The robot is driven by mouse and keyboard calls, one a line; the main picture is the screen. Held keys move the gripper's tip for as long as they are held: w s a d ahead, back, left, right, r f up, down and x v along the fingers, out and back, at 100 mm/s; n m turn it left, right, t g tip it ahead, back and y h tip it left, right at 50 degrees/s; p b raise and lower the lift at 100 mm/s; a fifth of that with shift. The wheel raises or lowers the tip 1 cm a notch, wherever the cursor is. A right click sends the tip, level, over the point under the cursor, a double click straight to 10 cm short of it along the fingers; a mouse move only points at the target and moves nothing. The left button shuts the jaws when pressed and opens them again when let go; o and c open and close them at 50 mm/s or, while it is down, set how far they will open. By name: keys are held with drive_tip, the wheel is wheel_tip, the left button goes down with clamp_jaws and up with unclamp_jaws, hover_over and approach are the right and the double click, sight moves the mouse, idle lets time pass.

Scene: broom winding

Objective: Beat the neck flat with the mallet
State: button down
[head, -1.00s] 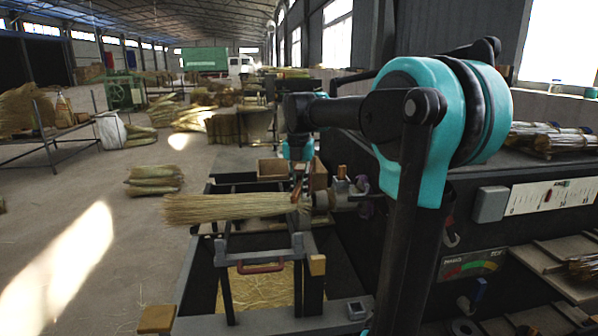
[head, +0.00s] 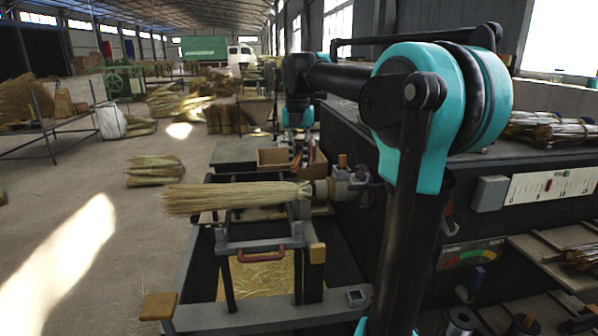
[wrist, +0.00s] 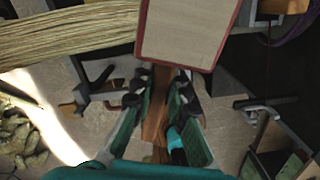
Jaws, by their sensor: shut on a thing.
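The broom's straw bundle (head: 235,198) lies across the winding machine with its neck (head: 304,190) at the right, by the round chuck (head: 322,190). In the wrist view the straw (wrist: 70,32) fills the upper left. My gripper (wrist: 166,88) is shut on the mallet's wooden handle (wrist: 155,125). The mallet's head (wrist: 185,32), a pale face with a red rim, is just beyond my fingertips and to the right of the straw. In the head view my gripper (head: 299,150) is raised above and behind the neck, apart from it. The mallet is hard to make out there.
A wooden box (head: 272,158) stands behind the bundle. A frame with a red handle (head: 262,256) is below it, over a straw-filled bin (head: 255,283). The dark machine cabinet (head: 345,150) bounds the right.

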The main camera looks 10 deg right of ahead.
wheel_tip(320, 180, up, 4)
drive_tip(key=shift+f, duration=0.1)
drive_tip(key=shift+s+f, duration=0.1)
drive_tip(key=shift+f, duration=1.2)
drive_tip(key=shift+f, duration=0.1)
drive_tip(key=shift+f, duration=2.5)
wheel_tip(320, 180, up, 8)
drive_tip(key=shift+f, duration=1.45)
drive_tip(key=shift+f, duration=0.1)
